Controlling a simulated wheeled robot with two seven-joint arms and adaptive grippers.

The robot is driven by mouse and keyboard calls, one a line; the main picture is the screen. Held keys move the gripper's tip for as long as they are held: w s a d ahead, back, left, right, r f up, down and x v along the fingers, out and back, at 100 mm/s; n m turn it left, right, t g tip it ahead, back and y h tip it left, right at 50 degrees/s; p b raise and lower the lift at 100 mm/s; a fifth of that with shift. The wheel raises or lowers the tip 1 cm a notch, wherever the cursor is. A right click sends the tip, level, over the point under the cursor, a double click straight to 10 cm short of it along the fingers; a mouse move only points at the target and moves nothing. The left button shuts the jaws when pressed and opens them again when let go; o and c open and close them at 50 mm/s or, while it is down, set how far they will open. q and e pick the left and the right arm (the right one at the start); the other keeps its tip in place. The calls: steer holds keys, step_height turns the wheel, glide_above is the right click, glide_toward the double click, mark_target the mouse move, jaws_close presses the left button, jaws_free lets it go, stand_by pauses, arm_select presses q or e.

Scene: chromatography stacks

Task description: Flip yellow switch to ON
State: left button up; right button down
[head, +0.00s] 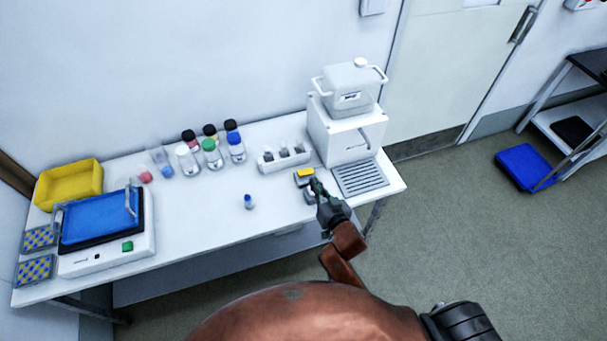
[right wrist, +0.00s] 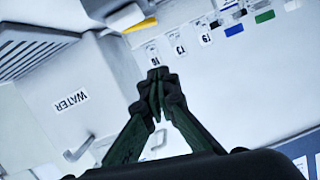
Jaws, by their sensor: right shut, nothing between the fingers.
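The yellow switch (head: 305,172) sits on a small grey box on the white table, left of the grooved drip tray. In the right wrist view the yellow switch (right wrist: 124,18) shows at the top, beyond the fingertips. Whether it stands at ON or OFF is too small to tell. My right gripper (head: 316,184) is shut and empty, just in front of and right of the switch; a small gap or contact cannot be told apart. Its closed fingers also show in the right wrist view (right wrist: 158,82). My left gripper is not in view.
A white water dispenser (head: 345,132) with its drip tray (head: 360,178) stands close to the right gripper. A white vial rack (head: 284,160) is left of the switch. A small blue-capped vial (head: 248,202) stands alone. The table's front middle (head: 200,220) is clear.

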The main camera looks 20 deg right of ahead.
steer(key=shift+w, duration=0.1)
steer(key=b, duration=0.2)
glide_above(305, 172)
steer(key=s, duration=0.2)
steer(key=shift+s+a+f, duration=0.1)
steer(key=shift+a+f, duration=0.1)
steer(key=shift+f, duration=0.45)
steer(key=shift+s+a+f, duration=0.1)
steer(key=shift+a+f, duration=0.1)
steer(key=shift+f, duration=0.4)
steer(key=f, duration=0.2)
steer(key=shift+a+f, duration=0.2)
steer(key=shift+f, duration=0.15)
steer(key=shift+a+f+b, duration=0.15)
steer(key=shift+f+b, duration=0.15)
steer(key=shift+f, duration=0.3)
